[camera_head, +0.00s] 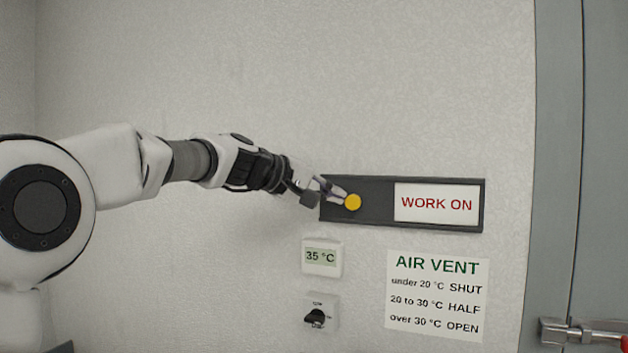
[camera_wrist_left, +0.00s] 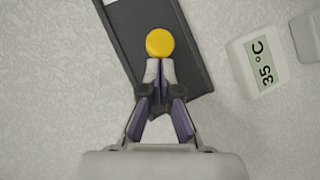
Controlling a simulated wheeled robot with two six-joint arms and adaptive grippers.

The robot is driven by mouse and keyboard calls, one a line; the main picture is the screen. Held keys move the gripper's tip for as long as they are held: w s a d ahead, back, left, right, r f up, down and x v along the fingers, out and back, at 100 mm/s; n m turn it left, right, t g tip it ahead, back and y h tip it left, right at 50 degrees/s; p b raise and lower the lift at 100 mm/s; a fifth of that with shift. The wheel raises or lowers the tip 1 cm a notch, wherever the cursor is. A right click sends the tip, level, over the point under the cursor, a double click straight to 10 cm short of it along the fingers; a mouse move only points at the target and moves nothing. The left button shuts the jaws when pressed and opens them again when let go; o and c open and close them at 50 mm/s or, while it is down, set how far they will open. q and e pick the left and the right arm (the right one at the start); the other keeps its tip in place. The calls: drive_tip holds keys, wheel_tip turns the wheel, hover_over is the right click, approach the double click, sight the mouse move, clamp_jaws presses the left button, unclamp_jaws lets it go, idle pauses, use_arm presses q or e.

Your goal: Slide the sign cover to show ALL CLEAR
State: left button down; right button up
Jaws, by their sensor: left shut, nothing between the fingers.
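The sign (camera_head: 388,222) is a dark frame on the wall, and its right part shows a white panel (camera_head: 436,203) reading WORK ON in red. A dark sliding cover (camera_head: 374,188) fills the left part, so what lies behind it is hidden. The cover carries a round yellow knob (camera_head: 353,202), which also shows in the left wrist view (camera_wrist_left: 160,42). My left gripper (camera_head: 341,196) is shut and empty, with its fingertips at the left side of the knob. In the left wrist view the fingertips (camera_wrist_left: 160,64) are right at the knob's edge; I cannot tell whether they touch. My right gripper is not in view.
Below the sign are a 35 °C display (camera_head: 321,257), a black rotary switch (camera_head: 317,317) and an AIR VENT notice (camera_head: 437,295). A grey door (camera_head: 604,150) with a metal handle (camera_head: 570,333) stands at the right. The wall above the sign is clear.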

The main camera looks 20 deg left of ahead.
use_arm(q)
drive_tip(key=shift+s, duration=0.2)
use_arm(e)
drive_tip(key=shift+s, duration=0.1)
use_arm(q)
drive_tip(key=shift+d, duration=0.1)
drive_tip(key=d+b, duration=0.2)
drive_tip(key=d, duration=0.9)
drive_tip(key=shift+s+d, duration=0.15)
drive_tip(key=d, duration=0.5)
drive_tip(key=shift+s+r+b, duration=0.1)
drive_tip(key=shift+s+b, duration=0.05)
drive_tip(key=shift+b, duration=0.15)
drive_tip(key=shift+a, duration=0.15)
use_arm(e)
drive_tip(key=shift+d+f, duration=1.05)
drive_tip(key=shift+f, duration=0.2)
use_arm(q)
drive_tip(key=shift+a, duration=0.1)
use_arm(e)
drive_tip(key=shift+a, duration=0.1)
